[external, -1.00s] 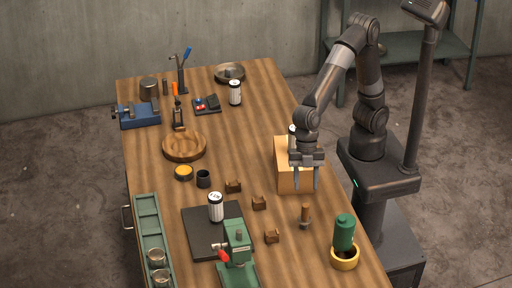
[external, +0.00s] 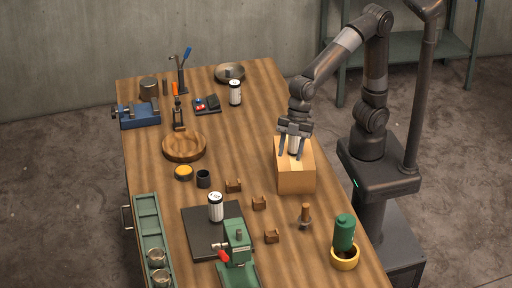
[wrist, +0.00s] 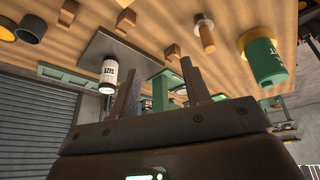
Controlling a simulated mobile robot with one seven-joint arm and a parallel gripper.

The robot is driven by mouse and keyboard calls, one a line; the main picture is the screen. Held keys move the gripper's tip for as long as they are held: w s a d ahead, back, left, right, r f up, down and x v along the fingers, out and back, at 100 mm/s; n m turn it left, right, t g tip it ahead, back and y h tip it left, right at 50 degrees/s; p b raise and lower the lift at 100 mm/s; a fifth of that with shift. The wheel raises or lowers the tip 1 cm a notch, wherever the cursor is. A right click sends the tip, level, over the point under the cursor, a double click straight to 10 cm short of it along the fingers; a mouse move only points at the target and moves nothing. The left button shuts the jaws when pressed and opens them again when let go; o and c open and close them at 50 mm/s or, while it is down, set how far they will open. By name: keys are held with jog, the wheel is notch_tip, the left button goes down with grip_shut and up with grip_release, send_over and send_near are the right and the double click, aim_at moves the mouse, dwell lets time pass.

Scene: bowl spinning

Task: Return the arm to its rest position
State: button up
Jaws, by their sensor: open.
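My gripper (external: 290,157) is open above the wooden box at the right side of the table. In the external view its two fingers overlap a white can (external: 294,146) standing on that box (external: 297,182). Part of the can is hidden by the gripper; I cannot tell the exact gap between them. In the wrist view the gripper's fingers (wrist: 163,80) stand apart with nothing held between them. My arm is bent, reaching from its base at the right over the table edge.
A green canister (external: 344,232), a small wooden-handled tool (external: 305,215) and a green press (external: 238,245) stand toward the front. Another can (external: 215,207) stands on a dark mat (external: 192,242). Bare table lies between the bowl and the box.

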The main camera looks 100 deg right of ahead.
jog(key=s+d+r+m, duration=0.1)
jog(key=d, duration=0.3)
jog(key=s+d+r+m+t+h, duration=0.1)
jog(key=d+m, duration=0.1)
jog(key=d, duration=0.3)
jog(key=s+d+r+m+t, duration=0.1)
jog(key=s+d+m, duration=0.1)
jog(key=d, duration=0.3)
jog(key=shift+r+h, duration=0.3)
jog(key=s+d+f+m+h, duration=0.2)
jog(key=s+d+m, duration=0.4)
jog(key=s+d, duration=0.6)
jog(key=shift+s+m+t, duration=0.3)
jog(key=shift+s+m, duration=0.1)
jog(key=shift+s, duration=0.05)
jog(key=shift+d, duration=0.1)
